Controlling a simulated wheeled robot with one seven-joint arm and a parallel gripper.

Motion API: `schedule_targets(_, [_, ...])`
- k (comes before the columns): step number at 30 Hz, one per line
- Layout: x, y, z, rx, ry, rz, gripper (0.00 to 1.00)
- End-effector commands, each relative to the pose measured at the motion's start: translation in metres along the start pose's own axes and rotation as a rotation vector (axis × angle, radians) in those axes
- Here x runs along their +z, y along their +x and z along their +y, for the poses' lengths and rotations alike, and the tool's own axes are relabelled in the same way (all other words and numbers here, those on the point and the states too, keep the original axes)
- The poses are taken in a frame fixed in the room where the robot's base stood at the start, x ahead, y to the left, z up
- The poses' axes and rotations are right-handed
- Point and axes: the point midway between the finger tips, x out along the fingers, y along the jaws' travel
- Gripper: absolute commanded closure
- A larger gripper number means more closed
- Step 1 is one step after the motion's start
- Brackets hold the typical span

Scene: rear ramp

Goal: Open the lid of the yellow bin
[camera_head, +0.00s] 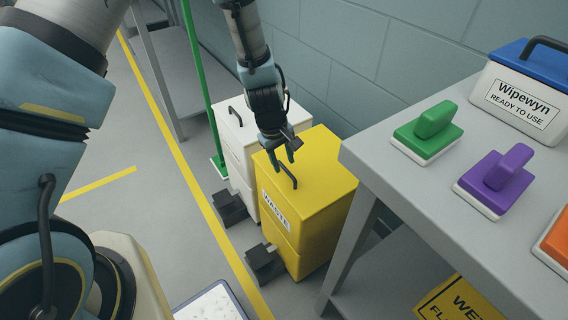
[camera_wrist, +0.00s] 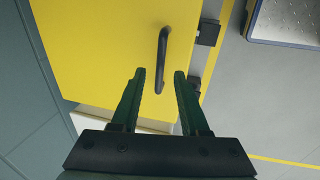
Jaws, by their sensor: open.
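The yellow bin (camera_head: 308,220) stands on the floor against the wall, with a "WASTE" label on its front. Its yellow lid (camera_head: 325,180) lies flat and closed, with a dark bar handle (camera_head: 288,176) near the front edge. My gripper (camera_head: 285,160) is over the lid, pointing down near the handle. In the wrist view the yellow lid (camera_wrist: 105,40) fills much of the picture. The black handle (camera_wrist: 162,60) stands ahead of the gap between the two green fingers of my gripper (camera_wrist: 160,75). The fingers are open and apart, with nothing clearly held between them.
A white bin (camera_head: 238,140) stands just left of the yellow bin. Dark pedals (camera_head: 264,262) stick out at the bins' front. A grey table (camera_head: 385,170) with several brushes and a Wipewyn box (camera_head: 520,95) is on the right. A green pole (camera_head: 200,90) stands behind.

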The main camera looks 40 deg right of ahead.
Motion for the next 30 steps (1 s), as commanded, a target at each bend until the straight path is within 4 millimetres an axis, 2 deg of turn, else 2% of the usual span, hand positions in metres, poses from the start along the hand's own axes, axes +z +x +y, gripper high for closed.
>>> schedule_targets(6, [0.000,0.016,0.000,0.000,0.001,-0.001,0.55])
schedule_targets(14, [0.000,0.017,0.000,0.001,0.001,0.000,0.55])
schedule_targets(26, [0.000,0.017,0.000,0.001,0.001,0.000,0.98])
schedule_targets(30, [0.000,0.017,0.000,0.001,0.001,0.000,1.00])
